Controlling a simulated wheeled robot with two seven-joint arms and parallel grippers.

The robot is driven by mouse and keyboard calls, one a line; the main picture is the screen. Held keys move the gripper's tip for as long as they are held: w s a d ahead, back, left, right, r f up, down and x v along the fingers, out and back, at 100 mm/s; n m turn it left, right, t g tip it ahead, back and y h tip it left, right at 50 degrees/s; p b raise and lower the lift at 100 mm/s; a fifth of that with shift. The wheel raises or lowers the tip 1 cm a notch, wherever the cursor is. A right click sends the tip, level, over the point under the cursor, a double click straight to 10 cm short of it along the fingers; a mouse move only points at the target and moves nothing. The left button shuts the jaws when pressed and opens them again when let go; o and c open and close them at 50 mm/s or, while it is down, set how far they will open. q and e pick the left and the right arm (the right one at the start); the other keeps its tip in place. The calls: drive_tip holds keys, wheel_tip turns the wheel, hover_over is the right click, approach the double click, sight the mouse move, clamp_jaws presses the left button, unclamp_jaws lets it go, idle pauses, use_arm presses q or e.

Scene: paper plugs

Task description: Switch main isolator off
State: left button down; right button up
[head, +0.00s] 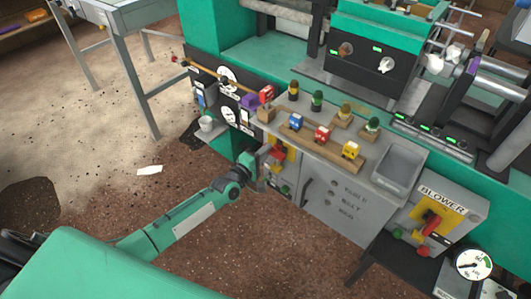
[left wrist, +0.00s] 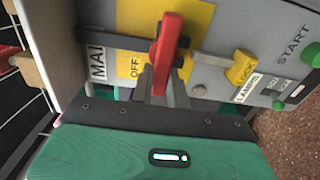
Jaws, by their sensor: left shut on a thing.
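The main isolator is a red lever (left wrist: 167,52) on a yellow plate (left wrist: 197,22) on a grey panel, labelled "MAI…" and "OFF" in the left wrist view. The rest of its label is hidden. My left gripper (left wrist: 165,95) is shut on the red lever, its fingers on either side of the lever's lower end. In the head view my left gripper (head: 265,174) is at the cabinet's front left, against the yellow plate (head: 291,148) and red lever (head: 277,152), and partly covers them. My right gripper is not in view.
A yellow lock tab (left wrist: 242,68) and a green START button (left wrist: 311,54) are beside the lever. A BLOWER box (head: 457,205) with its own red handle stands at the right. Coloured plugs line a wooden shelf (head: 345,165) above. Open floor lies left of the cabinet.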

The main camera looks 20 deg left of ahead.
use_arm(q)
drive_tip(key=shift+f, duration=0.1)
drive_tip(key=c, duration=1.4)
unclamp_jaws()
drive_tip(key=shift+o, duration=0.2)
drive_tip(key=shift+s, duration=0.15)
drive_tip(key=v, duration=1.3)
drive_tip(key=shift+s+a+p, duration=0.15)
drive_tip(key=shift+s+p, duration=0.15)
drive_tip(key=shift+p, duration=0.05)
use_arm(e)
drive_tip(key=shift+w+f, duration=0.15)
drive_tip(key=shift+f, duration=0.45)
